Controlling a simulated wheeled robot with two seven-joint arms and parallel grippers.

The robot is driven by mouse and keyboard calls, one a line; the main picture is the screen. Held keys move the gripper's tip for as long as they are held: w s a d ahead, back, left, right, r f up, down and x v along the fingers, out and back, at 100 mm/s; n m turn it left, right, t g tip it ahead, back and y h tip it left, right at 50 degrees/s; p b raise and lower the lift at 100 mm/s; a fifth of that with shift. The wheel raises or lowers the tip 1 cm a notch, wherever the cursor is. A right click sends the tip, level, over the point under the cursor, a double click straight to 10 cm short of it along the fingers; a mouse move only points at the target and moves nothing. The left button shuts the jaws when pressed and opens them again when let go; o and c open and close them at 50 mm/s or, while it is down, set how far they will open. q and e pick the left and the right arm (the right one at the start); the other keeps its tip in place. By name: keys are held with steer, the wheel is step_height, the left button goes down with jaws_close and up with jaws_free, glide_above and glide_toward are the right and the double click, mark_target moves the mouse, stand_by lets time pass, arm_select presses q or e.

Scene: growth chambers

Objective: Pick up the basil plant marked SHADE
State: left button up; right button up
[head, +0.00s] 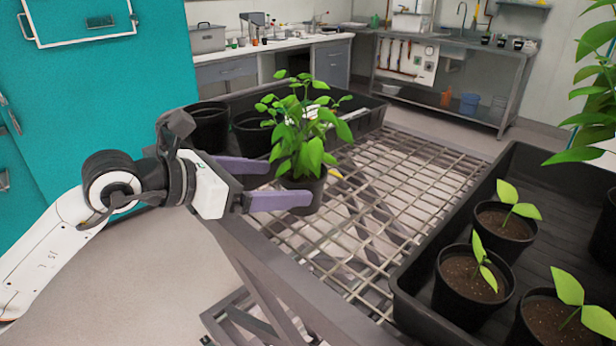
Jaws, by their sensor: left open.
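A leafy green basil plant (301,130) in a black pot (312,186) stands upright at the near left edge of the wire rack. No SHADE marking can be read on it. A small yellow bit (336,173) shows beside the pot. My left gripper (289,182) is open, with its two purple fingers level with the pot. The near finger overlaps the front of the pot, and the far finger's tip is beside it, partly behind leaves. I cannot tell whether either finger touches the pot. My right gripper is not in view.
A black tray (362,122) with empty-looking black pots (207,127) lies behind the plant. Another black tray (410,290) at right holds several seedling pots (473,284). The wire rack (400,190) between them is mostly bare. A teal cabinet (100,90) stands at left.

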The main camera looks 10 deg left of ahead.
mark_target(318, 178)
arm_select(q)
steer(key=x, duration=0.3)
steer(key=p+x, duration=0.1)
steer(key=shift+w+d+r, duration=0.15)
steer(key=shift+w+r, duration=0.05)
steer(key=p+x, duration=0.1)
steer(key=x, duration=0.3)
steer(key=shift+w+d, duration=0.2)
steer(key=shift+d, duration=0.25)
steer(key=shift+w+d+f, duration=0.35)
steer(key=shift+w, duration=0.1)
steer(key=shift+r, duration=0.1)
steer(key=c, duration=1.3)
